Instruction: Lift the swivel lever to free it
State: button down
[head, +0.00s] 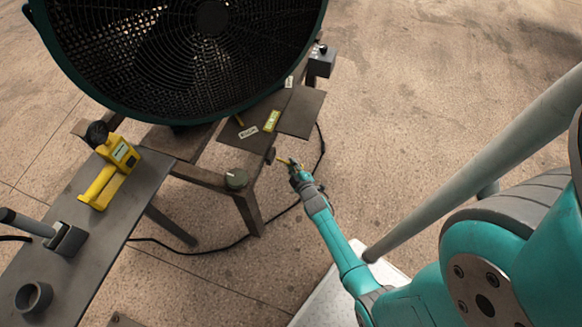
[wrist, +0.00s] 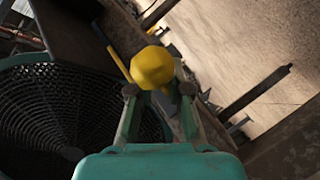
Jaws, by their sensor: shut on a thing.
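The swivel lever shows as a yellow knob (wrist: 152,67) in the wrist view, between the tips of my gripper (wrist: 158,90). In the head view a small yellow end (head: 284,161) shows at the tip of my gripper (head: 292,166), beside the dark metal stand under the fan. My gripper is shut on the knob. The lever's pivot and most of its arm are hidden. A thin yellow rod (wrist: 119,63) lies behind and left of the knob in the wrist view.
A large caged fan (head: 180,50) stands on the metal stand (head: 205,176). Labelled plates (head: 300,112) and a grey box (head: 322,60) sit at its right. A bench (head: 150,185) with a yellow tool (head: 105,178) is at left. A black cable crosses the floor.

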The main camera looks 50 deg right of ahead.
jog(key=r+n+g, duration=0.1)
jog(key=r, duration=0.1)
jog(key=r+n+g, duration=0.1)
jog(key=g, duration=0.1)
jog(key=shift+s+d+r, duration=0.1)
jog(key=shift+d+r, duration=0.1)
jog(key=shift+r, duration=0.15)
jog(key=shift+w+r, duration=0.2)
jog(key=shift+r, duration=0.2)
jog(key=shift+w+d+r, duration=0.15)
jog(key=shift+w+r, duration=0.1)
dwell(0.6)
jog(key=c, duration=1.2)
grip_release()
jog(key=shift+s, duration=0.15)
jog(key=shift+f, duration=0.15)
jog(key=shift+s+a+f, duration=0.1)
jog(key=shift+a, duration=0.1)
jog(key=shift+s+a, duration=0.25)
jog(key=shift+s, duration=0.05)
jog(key=v, duration=1.1)
jog(key=shift+r, duration=0.35)
